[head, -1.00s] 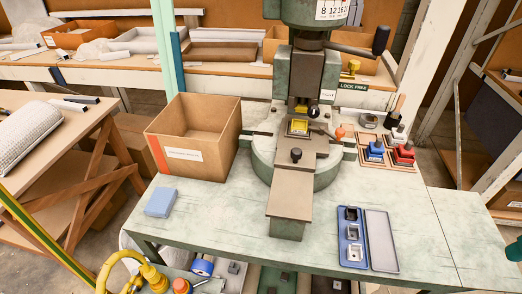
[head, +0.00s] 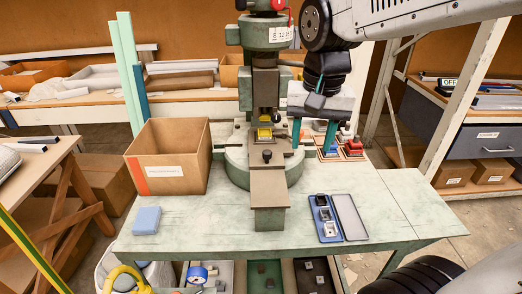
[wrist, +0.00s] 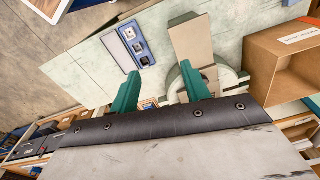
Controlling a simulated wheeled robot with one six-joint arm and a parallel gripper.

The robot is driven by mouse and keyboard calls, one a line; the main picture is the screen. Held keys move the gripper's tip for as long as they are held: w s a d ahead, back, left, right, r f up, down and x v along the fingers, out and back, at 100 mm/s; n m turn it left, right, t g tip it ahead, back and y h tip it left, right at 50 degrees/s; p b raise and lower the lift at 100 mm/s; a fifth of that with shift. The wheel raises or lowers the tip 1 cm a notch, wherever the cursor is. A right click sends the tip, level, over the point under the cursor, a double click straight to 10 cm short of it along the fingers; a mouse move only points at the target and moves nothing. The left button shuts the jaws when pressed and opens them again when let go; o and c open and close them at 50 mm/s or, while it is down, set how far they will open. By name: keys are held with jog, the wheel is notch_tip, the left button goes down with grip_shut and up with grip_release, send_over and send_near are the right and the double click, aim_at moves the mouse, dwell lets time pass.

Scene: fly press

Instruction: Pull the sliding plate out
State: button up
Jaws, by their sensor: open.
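The fly press (head: 262,90) stands on the green bench, with its round base at the middle. The sliding plate (head: 268,190) is a flat grey-brown strip running from under the ram toward the bench's front, with a small black knob (head: 267,155) on it. A yellow die (head: 265,133) sits behind the knob under the ram. My gripper (head: 313,136) is open, its two green fingers pointing down to the right of the press. In the wrist view the fingers (wrist: 161,90) show apart with nothing between them, and the plate (wrist: 193,42) lies beyond them; the knob is not visible there.
An open cardboard box (head: 168,160) stands left of the press, with a blue block (head: 146,220) in front of it. A blue tray (head: 325,219) with several small parts and a grey lid lies at front right. Red and blue fixtures (head: 346,147) stand behind my gripper's right side.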

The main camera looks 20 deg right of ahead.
jog(key=w+f+m, duration=0.2)
jog(key=w+m, duration=0.1)
jog(key=w, duration=0.5)
jog(key=m, duration=0.4)
send_near(267, 151)
jog(key=shift+f+g, duration=0.4)
jog(key=shift+w+f, duration=0.25)
notch_tip(267, 151, down, 8)
jog(key=shift+r, duration=0.15)
jog(key=shift+a, duration=0.1)
grip_shut()
